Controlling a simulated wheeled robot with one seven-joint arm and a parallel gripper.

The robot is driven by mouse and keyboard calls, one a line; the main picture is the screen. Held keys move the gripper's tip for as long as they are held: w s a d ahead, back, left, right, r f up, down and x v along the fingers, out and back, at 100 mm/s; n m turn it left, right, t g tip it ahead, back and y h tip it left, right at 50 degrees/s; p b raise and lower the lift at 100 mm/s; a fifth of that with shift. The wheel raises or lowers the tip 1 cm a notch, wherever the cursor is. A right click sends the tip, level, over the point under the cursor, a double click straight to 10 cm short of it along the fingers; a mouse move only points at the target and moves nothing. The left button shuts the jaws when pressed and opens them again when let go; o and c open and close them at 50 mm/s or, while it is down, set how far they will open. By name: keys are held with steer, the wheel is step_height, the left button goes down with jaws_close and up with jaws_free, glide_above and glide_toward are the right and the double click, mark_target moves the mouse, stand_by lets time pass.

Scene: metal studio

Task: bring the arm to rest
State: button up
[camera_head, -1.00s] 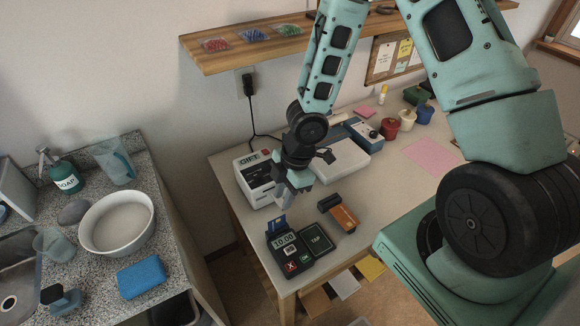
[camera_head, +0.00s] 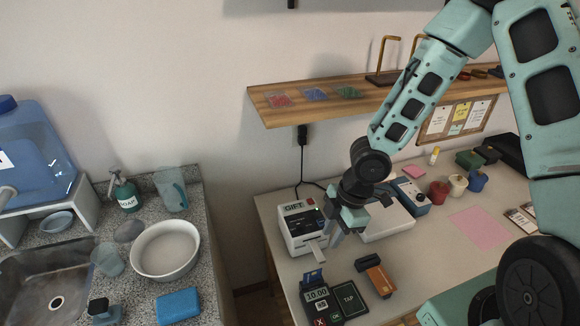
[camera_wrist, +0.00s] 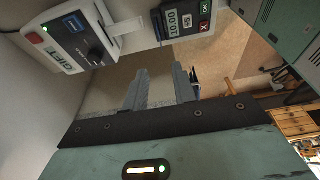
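My gripper (camera_head: 337,236) is in the air over the table (camera_head: 408,252), just right of the white gift machine (camera_head: 299,230). In the wrist view my gripper (camera_wrist: 160,88) has its two grey fingers apart, with nothing between them. A pale slip (camera_head: 319,254) sticks out from the front of the gift machine. The gift machine (camera_wrist: 72,28) also shows at the upper left of the wrist view. My arm is bent, reaching down from the upper right of the head view.
A card terminal (camera_head: 321,295) with a blue card and an orange-brown stapler-like object (camera_head: 379,281) lie near the table's front. A blue-grey device (camera_head: 411,196) and several small pots stand farther right. A wooden shelf (camera_head: 370,108) hangs above. The sink counter (camera_head: 208,240) is at left.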

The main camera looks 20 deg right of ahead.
steer(key=s+a+r+m+h+b, duration=0.1)
steer(key=s+a+r+m+b, duration=0.3)
steer(key=s, duration=0.4)
steer(key=s+a+r+m+h+b, duration=0.1)
steer(key=s+a+r+m+b, duration=0.3)
steer(key=s+a+r+m, duration=0.2)
steer(key=s+r, duration=0.2)
steer(key=s, duration=0.1)
steer(key=shift+a+h+b, duration=0.25)
steer(key=shift+h+b, duration=0.05)
steer(key=shift+b, duration=0.1)
